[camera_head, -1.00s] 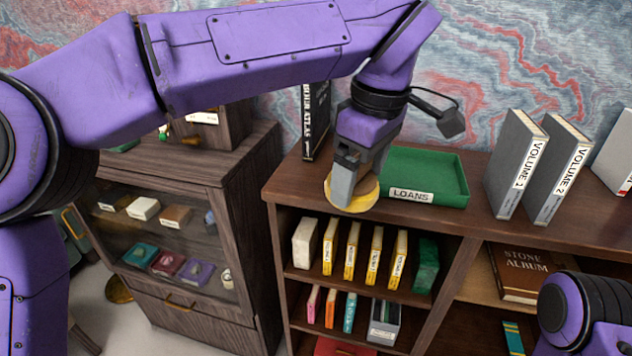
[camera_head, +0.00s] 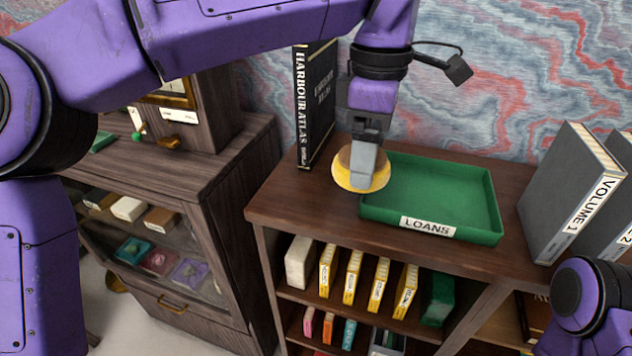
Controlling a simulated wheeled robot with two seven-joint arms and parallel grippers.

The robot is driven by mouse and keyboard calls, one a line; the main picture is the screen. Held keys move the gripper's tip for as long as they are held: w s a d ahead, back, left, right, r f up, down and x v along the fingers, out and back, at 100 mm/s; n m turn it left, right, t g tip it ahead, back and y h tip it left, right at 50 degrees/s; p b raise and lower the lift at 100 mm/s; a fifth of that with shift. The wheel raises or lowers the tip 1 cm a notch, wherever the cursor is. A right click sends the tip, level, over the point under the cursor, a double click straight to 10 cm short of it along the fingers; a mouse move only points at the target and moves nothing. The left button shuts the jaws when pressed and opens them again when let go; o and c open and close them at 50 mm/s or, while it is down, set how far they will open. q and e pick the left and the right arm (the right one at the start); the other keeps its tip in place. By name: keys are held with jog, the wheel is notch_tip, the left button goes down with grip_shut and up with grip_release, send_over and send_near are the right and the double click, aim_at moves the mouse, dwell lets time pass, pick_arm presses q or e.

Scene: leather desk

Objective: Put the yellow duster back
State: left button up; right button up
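My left gripper (camera_head: 362,174) points down from above and appears shut on the duster. The gripper hides part of the duster. I cannot tell whether the duster touches the bookcase top or hangs just above it. Of my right arm only a purple and black part shows at the lower right; its gripper is out of view.
The bookcase top (camera_head: 285,205) is bare in front of the atlas. The tray is empty. Grey volumes (camera_head: 565,200) stand upright at the right. A dark wooden cabinet (camera_head: 215,180) is at the left.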

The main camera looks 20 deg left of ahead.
pick_arm(q)
jog(key=w+a+f, duration=0.1)
jog(key=a+f, duration=0.2)
jog(key=w+a+f+p, duration=0.1)
jog(key=w+a+f, duration=0.1)
jog(key=a, duration=0.1)
jog(key=w+a+f, duration=0.2)
jog(key=a+f, duration=0.1)
jog(key=shift+a+f, duration=0.3)
jog(key=shift+a, duration=0.1)
notch_tip(320, 180, down, 3)
jog(key=shift+s+r, duration=0.15)
jog(key=shift+r, duration=0.05)
jog(key=shift+f, duration=0.15)
jog(key=o, duration=0.7)
notch_tip(320, 180, up, 12)
jog(key=p, duration=0.1)
